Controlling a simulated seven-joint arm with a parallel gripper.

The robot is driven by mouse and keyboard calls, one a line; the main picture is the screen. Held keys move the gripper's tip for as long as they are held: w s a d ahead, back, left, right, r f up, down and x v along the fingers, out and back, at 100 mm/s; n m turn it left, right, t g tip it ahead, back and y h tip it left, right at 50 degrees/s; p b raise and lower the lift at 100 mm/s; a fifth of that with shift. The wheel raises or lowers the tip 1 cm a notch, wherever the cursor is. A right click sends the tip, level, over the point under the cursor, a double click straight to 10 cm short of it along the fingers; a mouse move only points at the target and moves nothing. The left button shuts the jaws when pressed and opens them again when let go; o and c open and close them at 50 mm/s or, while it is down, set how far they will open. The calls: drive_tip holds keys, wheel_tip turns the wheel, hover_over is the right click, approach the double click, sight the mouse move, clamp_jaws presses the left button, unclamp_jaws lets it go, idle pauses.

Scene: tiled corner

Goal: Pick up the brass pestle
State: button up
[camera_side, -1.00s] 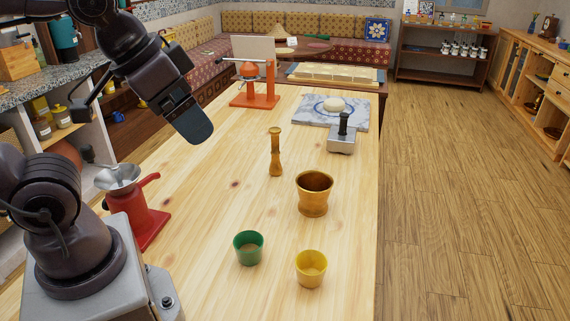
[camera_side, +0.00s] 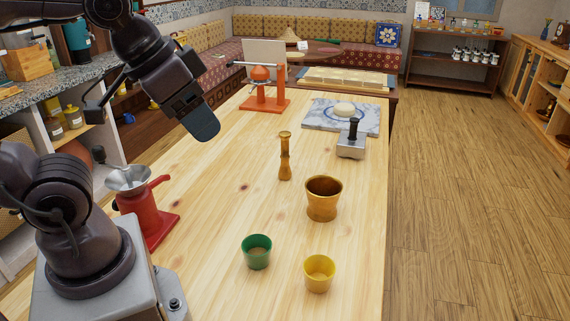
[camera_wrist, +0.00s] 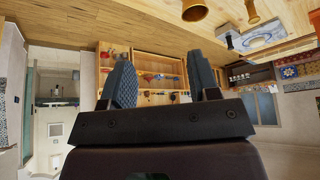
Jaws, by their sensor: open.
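The brass pestle (camera_side: 285,157) stands upright on the wooden table, left of and behind the brass mortar (camera_side: 323,199). My gripper (camera_side: 204,124) is raised above the table, left of the pestle and apart from it. In the wrist view my gripper (camera_wrist: 162,82) has its two dark fingers spread with nothing between them. The mortar (camera_wrist: 195,10) is at the top edge there, partly cut off. A brass piece that looks like the pestle (camera_wrist: 252,12) is to its right.
A green cup (camera_side: 256,252) and a yellow cup (camera_side: 319,274) stand in front of the mortar. A metal press (camera_side: 351,143) and a marble slab (camera_side: 341,116) lie behind it. A red grinder (camera_side: 150,215) and an orange stand (camera_side: 264,92) are at left. Bare table surrounds the pestle.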

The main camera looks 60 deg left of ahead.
drive_tip(key=m+g+y, duration=0.3)
drive_tip(key=m+g, duration=0.3)
drive_tip(key=m, duration=1.2)
approach(285, 134)
drive_tip(key=x, duration=0.6)
drive_tip(key=shift+s+d+f, duration=0.15)
drive_tip(key=shift+d+f, duration=0.05)
drive_tip(key=shift+f, duration=0.05)
drive_tip(key=shift+a+x, duration=0.15)
drive_tip(key=shift+x, duration=1.4)
drive_tip(key=shift+a+x, duration=0.15)
drive_tip(key=shift+x, duration=1.35)
drive_tip(key=shift+w+r, duration=0.1)
drive_tip(key=shift+w, duration=0.15)
drive_tip(key=shift+c, duration=0.3)
